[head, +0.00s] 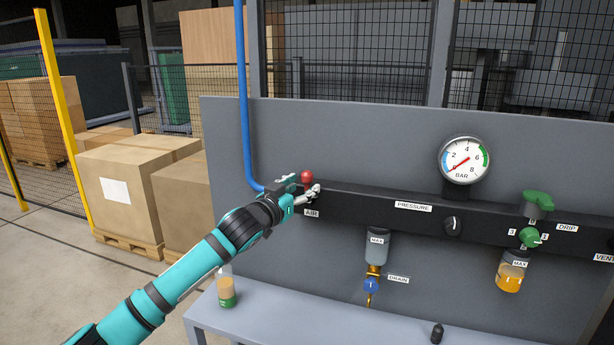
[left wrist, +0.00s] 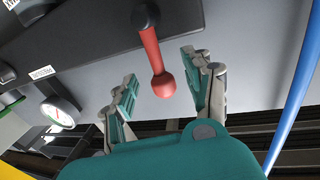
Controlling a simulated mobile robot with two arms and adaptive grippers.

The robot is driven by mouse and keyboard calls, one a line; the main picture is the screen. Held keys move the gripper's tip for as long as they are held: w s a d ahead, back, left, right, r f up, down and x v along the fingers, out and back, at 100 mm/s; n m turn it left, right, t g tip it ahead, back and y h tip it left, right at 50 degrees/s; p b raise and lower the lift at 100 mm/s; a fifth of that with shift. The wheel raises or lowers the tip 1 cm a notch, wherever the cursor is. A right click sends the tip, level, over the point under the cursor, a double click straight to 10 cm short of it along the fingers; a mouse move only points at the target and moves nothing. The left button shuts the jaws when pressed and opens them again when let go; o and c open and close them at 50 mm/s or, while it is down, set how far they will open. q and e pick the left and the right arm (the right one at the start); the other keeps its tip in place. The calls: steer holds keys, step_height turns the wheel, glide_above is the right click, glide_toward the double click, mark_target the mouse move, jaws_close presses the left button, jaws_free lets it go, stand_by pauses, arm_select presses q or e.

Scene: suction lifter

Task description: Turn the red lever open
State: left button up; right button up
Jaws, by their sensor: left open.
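The red lever (head: 307,176) stands at the left end of the black panel bar (head: 345,205), above the AIR label (head: 312,212). In the left wrist view the red lever (left wrist: 156,60) shows as a red stem with a round knob at its end. My left gripper (head: 301,185) is open at the lever. In the left wrist view my left gripper (left wrist: 163,90) has a finger on each side of the knob, with gaps showing between fingers and knob. My right gripper is not in view.
A blue hose (head: 243,100) runs down just left of the lever. A pressure gauge (head: 464,160), a black knob (head: 453,225) and a green DRIP valve (head: 530,237) are to the right. A bottle (head: 226,288) stands on the grey bench (head: 300,322) below my left arm.

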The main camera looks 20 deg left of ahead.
mark_target(306, 186)
arm_select(q)
steer(key=shift+p+x, duration=0.35)
steer(key=shift+x, duration=1.15)
jaws_close()
steer(key=shift+f, duration=0.1)
steer(key=shift+w+d+f, duration=0.1)
steer(key=shift+w, duration=0.1)
steer(key=shift+w+f, duration=0.1)
steer(key=shift+w, duration=0.05)
